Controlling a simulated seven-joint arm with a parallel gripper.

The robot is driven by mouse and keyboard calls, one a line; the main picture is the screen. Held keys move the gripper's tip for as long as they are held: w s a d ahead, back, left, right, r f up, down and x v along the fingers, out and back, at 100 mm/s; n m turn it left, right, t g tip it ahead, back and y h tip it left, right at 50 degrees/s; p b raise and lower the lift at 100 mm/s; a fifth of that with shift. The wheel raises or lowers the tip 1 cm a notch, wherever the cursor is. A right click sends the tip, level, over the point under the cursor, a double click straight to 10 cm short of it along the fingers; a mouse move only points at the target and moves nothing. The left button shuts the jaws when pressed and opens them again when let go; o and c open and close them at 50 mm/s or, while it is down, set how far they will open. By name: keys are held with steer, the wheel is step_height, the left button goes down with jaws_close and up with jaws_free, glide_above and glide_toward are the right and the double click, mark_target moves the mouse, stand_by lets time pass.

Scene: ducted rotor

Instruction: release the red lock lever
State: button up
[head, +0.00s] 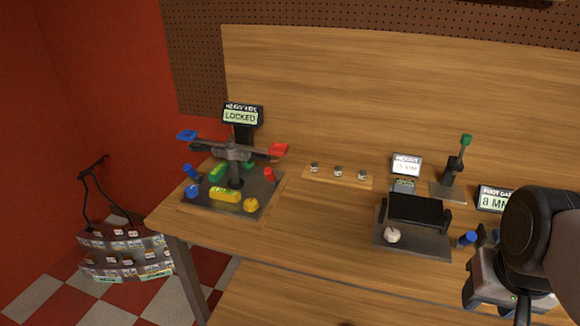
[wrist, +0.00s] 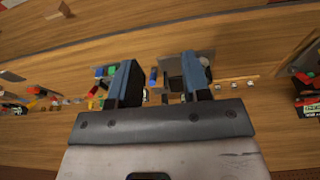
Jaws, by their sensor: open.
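The rotor station stands on a dark plate (head: 222,207) at the left of the bench in the head view. Its grey crossbar carries a blue end (head: 187,135) and a red end (head: 278,150). A short red upright piece (head: 269,174) stands at the plate's right side; I cannot tell which red part is the lock lever. The display (head: 240,115) behind reads LOCKED. My gripper (head: 497,303) is at the lower right, far from the station. In the wrist view my gripper (wrist: 160,82) has its fingers apart with nothing held. Red parts (wrist: 305,78) show at that view's right edge.
Yellow, green and blue pieces surround the rotor post. A dark stand (head: 415,212) with a white ball and a green-topped lever (head: 465,141) are to the right. The bench front between stations is clear.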

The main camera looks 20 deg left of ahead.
steer(key=shift+o, duration=0.8)
steer(key=w+a+f+n+h, duration=0.1)
steer(key=w+a+n+h, duration=0.15)
steer(key=w+n, duration=0.35)
steer(key=w+a+f+n+h, duration=0.1)
steer(key=w+n+h, duration=0.25)
steer(key=w, duration=0.45)
steer(key=n+t+h, duration=0.3)
steer(key=n+t, duration=0.7)
steer(key=n, duration=0.6)
glide_above(266, 174)
steer(key=s+d, duration=0.3)
steer(key=d, duration=0.6)
steer(key=s+d, duration=0.2)
steer(key=d, duration=0.6)
step_height(266, 174, down, 5)
steer(key=a+f+n+t+y, duration=0.1)
steer(key=a+f+n+y, duration=0.1)
steer(key=a, duration=0.4)
steer(key=a+f+n+t+y, duration=0.2)
steer(key=a+n, duration=0.1)
steer(key=a, duration=0.3)
steer(key=s+a+f+n+t+y, duration=0.1)
steer(key=a+f+n+t+y, duration=0.1)
steer(key=a, duration=0.4)
steer(key=shift+a+f+n, duration=0.1)
steer(key=shift+a+n, duration=0.1)
steer(key=shift+n, duration=0.15)
steer(key=shift+w, duration=0.1)
